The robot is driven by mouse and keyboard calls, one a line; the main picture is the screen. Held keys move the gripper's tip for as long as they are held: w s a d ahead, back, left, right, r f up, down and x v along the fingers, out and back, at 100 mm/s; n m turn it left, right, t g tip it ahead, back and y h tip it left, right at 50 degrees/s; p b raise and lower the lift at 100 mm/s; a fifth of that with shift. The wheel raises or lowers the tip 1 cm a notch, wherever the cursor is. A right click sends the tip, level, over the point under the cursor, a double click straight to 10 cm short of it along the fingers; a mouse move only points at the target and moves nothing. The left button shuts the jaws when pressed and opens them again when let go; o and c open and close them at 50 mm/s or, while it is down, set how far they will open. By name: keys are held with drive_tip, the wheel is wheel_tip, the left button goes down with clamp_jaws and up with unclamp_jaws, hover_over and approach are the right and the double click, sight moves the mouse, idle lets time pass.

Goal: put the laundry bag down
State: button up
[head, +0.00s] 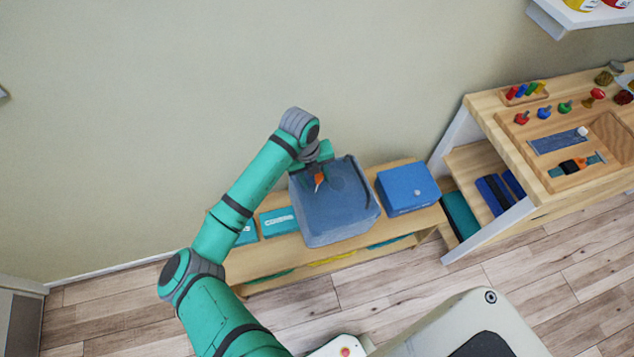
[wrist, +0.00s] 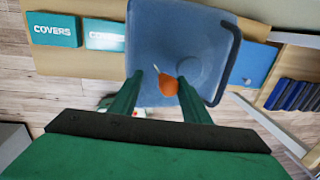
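The laundry bag appears to be the squarish blue-grey item (head: 338,215) at the middle of the low wooden bench in the head view. It has a dark strap along its right side, and it also fills the upper middle of the wrist view (wrist: 172,35). An orange piece with a pale tip (wrist: 168,86) lies over the bag. My gripper (wrist: 160,76) is over the bag, its fingers apart on either side of the orange piece, with a gap showing at the left finger. The bag's underside is hidden, so its contact with the bench cannot be told.
The low bench (head: 275,255) stands against the wall. Teal boxes marked COVERS (wrist: 53,29) are left of the bag, and a blue box (head: 407,188) is right of it. A wooden table with small pegs (head: 510,130) stands farther right. Wooden floor lies in front.

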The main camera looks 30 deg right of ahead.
wheel_tip(320, 180, up, 8)
drive_tip(key=a, duration=0.1)
drive_tip(key=shift+w, duration=0.15)
drive_tip(key=shift+f, duration=0.2)
idle(0.4)
